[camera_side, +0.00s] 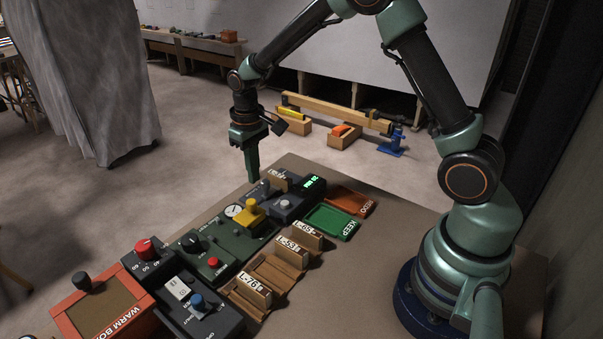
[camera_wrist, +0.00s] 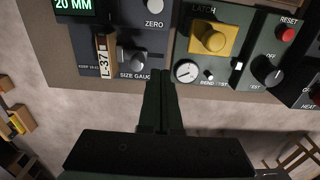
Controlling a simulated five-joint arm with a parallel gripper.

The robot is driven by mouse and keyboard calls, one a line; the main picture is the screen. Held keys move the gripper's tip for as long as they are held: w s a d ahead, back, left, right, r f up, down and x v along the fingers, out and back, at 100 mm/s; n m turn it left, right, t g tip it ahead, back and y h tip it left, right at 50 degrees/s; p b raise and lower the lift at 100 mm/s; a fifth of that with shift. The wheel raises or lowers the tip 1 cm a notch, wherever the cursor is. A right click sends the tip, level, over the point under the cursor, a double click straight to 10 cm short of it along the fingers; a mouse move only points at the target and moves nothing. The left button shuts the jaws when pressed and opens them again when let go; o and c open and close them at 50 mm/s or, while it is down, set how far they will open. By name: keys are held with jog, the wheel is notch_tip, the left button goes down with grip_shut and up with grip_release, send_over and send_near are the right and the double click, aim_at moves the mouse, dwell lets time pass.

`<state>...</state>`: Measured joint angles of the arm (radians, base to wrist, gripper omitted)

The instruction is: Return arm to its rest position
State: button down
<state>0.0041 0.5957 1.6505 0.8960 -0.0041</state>
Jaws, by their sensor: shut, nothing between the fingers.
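My gripper (camera_side: 252,178) is shut and empty. In the side view it points down at the far edge of the table, just beyond the size gauge (camera_side: 282,203). In the wrist view its two fingers (camera_wrist: 161,75) lie together, with the size gauge at the upper left and the bend test panel with its yellow latch (camera_wrist: 208,38) at the upper right. My arm is raised and reaches out over the table from its base at the right. A wooden piece marked L-37 (camera_wrist: 106,56) stands in the size gauge, whose display (camera_side: 313,185) reads 20 MM.
Pieces marked L-65 (camera_side: 306,232), L-53 (camera_side: 291,249) and L-76 (camera_side: 251,290) stand in wooden racks. A warm box (camera_side: 103,306) and control panels fill the front left. Bare tabletop (camera_side: 345,280) shows near my base.

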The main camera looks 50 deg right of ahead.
jog(key=shift+r, duration=0.3)
jog(key=s+r+t, duration=0.3)
jog(key=s+r, duration=0.4)
jog(key=r, duration=0.5)
jog(key=s+r+t, duration=0.2)
jog(key=s+r, duration=0.2)
jog(key=s, duration=0.6)
jog(key=shift+r+t, duration=0.2)
jog(key=shift+t, duration=0.1)
